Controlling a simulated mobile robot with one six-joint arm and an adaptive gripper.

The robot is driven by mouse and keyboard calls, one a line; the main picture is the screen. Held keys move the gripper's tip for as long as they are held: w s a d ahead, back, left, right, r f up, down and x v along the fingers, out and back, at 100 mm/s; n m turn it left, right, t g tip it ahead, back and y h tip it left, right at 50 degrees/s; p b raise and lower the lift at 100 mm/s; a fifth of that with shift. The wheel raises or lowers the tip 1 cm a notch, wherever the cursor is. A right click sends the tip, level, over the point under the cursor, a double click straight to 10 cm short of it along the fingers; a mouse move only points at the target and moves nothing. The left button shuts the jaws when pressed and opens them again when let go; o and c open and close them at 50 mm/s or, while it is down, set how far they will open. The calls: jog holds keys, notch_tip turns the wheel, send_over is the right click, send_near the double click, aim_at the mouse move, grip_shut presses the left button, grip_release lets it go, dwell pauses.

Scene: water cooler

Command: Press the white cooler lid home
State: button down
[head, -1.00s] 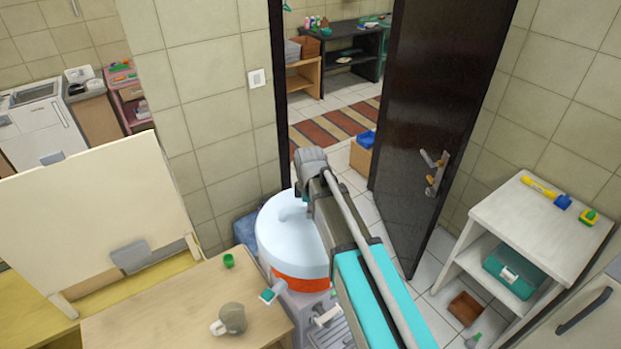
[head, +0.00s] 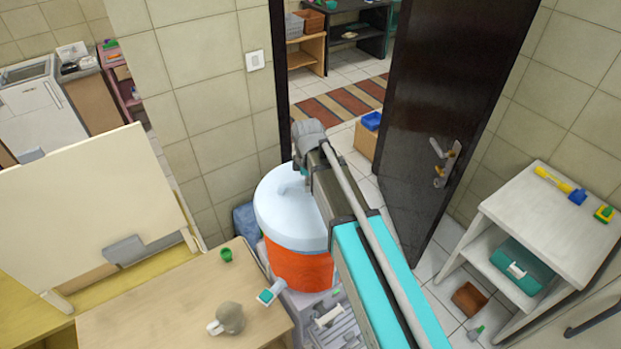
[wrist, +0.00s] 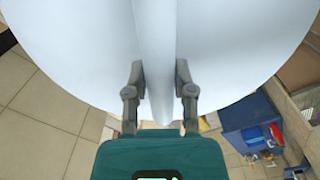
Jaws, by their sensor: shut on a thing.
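The white lid (head: 283,222) is on top of the orange cooler body (head: 296,270), just beyond the table's right side. A broad orange band shows below the lid's rim. I cannot tell whether the lid is fully seated. In the wrist view the lid (wrist: 75,45) fills the upper picture, with its raised handle (wrist: 154,60) running down the middle. My gripper (wrist: 159,72) has one finger on each side of this handle and is shut on it. In the head view my arm covers the lid's right part and hides the fingers.
The wooden table (head: 165,290) holds a green cup (head: 226,255) and a beige jug (head: 229,318). A dark open door (head: 440,110) stands behind my arm. A white shelf (head: 545,215) is at the right. Tiled floor lies between door and shelf.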

aim_at(310, 197)
jog(key=shift+d, duration=0.25)
dwell(0.3)
jog(key=shift+w+f, duration=0.1)
jog(key=shift+f+b, duration=3.1)
jog(key=shift+b, duration=0.1)
jog(key=shift+f, duration=0.25)
dwell(0.7)
dwell(0.4)
jog(key=shift+c, duration=1.9)
grip_release()
jog(key=shift+r, duration=0.1)
jog(key=shift+w+r+p, duration=0.1)
jog(key=shift+r+p, duration=3.15)
jog(key=shift+r, duration=0.2)
